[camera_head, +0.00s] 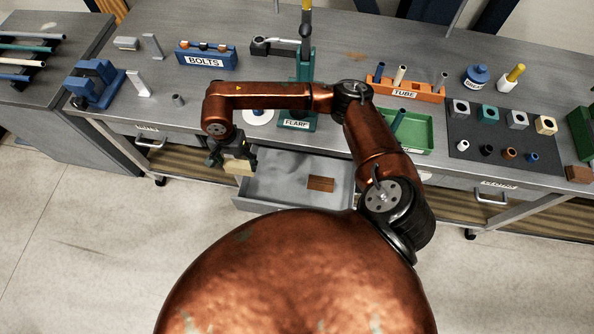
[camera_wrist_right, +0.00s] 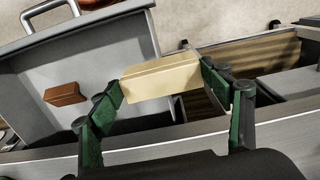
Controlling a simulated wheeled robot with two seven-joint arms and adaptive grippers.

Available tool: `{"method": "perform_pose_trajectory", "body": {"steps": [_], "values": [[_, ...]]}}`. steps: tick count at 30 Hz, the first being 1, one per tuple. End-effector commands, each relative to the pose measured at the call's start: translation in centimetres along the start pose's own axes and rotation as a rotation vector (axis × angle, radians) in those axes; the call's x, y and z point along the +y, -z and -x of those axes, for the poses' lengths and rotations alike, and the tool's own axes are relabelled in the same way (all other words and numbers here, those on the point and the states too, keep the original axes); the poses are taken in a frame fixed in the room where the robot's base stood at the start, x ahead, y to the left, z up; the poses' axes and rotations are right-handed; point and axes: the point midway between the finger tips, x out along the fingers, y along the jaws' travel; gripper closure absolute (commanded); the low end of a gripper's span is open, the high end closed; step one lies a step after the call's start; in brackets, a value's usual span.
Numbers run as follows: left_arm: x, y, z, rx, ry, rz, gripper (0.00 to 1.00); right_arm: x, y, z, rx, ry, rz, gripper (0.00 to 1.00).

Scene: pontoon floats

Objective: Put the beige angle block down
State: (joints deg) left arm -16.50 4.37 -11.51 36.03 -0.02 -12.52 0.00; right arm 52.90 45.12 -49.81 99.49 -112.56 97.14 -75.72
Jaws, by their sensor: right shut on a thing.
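The beige angle block (camera_head: 238,167) is held in my right gripper (camera_head: 231,155), just at the left side of the open drawer (camera_head: 284,205) in the head view. In the right wrist view, the beige angle block (camera_wrist_right: 163,77) spans between the two green-padded fingers of my right gripper (camera_wrist_right: 160,84), which is shut on it. There it covers part of the drawer's side wall. How high the block is above the drawer rim is hard to tell. My left gripper does not show.
A brown block (camera_head: 321,184) lies in the drawer; it also shows in the right wrist view (camera_wrist_right: 65,94). The drawer floor left of it looks bare. The workbench above holds a blue bolts bin (camera_head: 206,56), a green flare stand (camera_head: 300,112) and an orange tube rack (camera_head: 405,88).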

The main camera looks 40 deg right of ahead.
Motion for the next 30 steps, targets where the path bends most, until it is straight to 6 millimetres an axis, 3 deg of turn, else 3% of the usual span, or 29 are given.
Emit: {"method": "perform_pose_trajectory", "body": {"steps": [4, 11, 15, 21, 30], "values": [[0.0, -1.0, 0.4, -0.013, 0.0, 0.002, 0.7, 1.8, 0.9, -0.7, -0.001, -0.005, -0.031, 0.52], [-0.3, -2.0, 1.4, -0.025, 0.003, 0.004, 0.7, 6.7, 3.3, -3.1, -0.002, -0.007, -0.029, 0.52], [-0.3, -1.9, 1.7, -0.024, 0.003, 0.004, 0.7, 9.1, 4.3, -5.3, -0.003, -0.006, -0.027, 0.52], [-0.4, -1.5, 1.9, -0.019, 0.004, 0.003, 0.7, 11.1, 5.4, -8.1, -0.002, -0.004, -0.025, 0.52], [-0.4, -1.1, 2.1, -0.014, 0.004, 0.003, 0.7, 12.5, 6.0, -9.9, -0.002, -0.005, -0.025, 0.52]]}}
